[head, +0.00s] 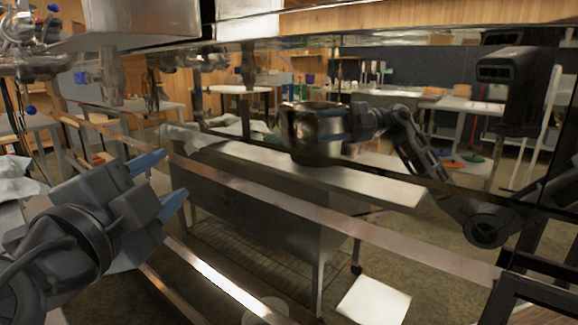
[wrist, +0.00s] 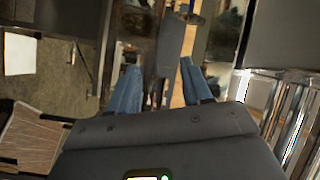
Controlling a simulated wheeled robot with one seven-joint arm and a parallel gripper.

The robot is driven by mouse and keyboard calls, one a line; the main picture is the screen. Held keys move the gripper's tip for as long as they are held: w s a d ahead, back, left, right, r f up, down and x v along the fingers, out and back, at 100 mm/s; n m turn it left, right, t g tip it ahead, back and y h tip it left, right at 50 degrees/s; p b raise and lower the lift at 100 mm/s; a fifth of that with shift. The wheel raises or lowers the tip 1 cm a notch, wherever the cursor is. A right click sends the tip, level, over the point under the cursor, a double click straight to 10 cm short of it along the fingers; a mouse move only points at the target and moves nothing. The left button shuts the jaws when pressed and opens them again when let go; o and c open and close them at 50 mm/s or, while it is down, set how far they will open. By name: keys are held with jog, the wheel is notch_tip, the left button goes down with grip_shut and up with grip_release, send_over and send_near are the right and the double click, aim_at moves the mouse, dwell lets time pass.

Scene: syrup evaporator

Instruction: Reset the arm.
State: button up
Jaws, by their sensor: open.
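My gripper (head: 166,182) is at the left of the head view, with its two blue fingers apart and nothing between them. It points to the right, in front of the metal frame rails. In the wrist view the two blue fingers (wrist: 158,86) also stand apart, with an empty gap between them. My arm is folded in from the lower left of the head view.
A long metal rail (head: 290,208) runs diagonally close beyond my gripper. Metal evaporator pans (head: 135,20) hang above. A white sheet (head: 374,301) lies on the floor.

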jog(key=s+d+f+n+g+y, duration=0.1)
jog(key=d+f+n+y, duration=0.1)
jog(key=d+f+n, duration=0.65)
jog(key=s+d+f+n+g+y, duration=0.15)
jog(key=d+f, duration=0.45)
jog(key=f, duration=0.8)
jog(key=s+d+f+n+y, duration=0.2)
jog(key=s+d+f+n, duration=0.2)
jog(key=s+d+f, duration=0.8)
jog(key=s+d+r+h, duration=0.1)
jog(key=s+d+r, duration=0.25)
jog(key=s, duration=0.45)
jog(key=s+d+r+n+h, duration=0.1)
jog(key=s+d+r, duration=0.1)
jog(key=s+d, duration=0.35)
jog(key=s+d+r+h, duration=0.1)
jog(key=s+d+r, duration=0.15)
jog(key=s, duration=0.75)
notch_tip(320, 180, up, 22)
jog(key=p, duration=2.1)
jog(key=shift+a+r+p, duration=0.25)
jog(key=shift+a+p, duration=0.05)
jog(key=shift+a+g, duration=0.1)
jog(key=shift+g, duration=0.15)
